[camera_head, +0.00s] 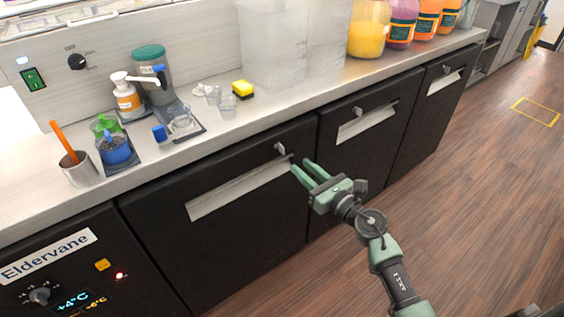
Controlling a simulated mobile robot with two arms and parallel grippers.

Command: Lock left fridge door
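The left fridge door (225,225) is a dark panel under the counter with a long pale handle strip (238,190). It looks closed. A small metal lock (280,148) sits near its upper right corner, with a part pointing down and to the right. My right gripper (300,166) has green fingers and is just below and right of this lock, near the door's right edge. The fingers are apart with nothing seen between them. I cannot tell whether a fingertip touches the lock. My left gripper is not in view.
Middle (365,135) and right (432,105) fridge doors have similar locks. The control panel (62,270) is at lower left. The wooden floor (475,190) at right is clear.

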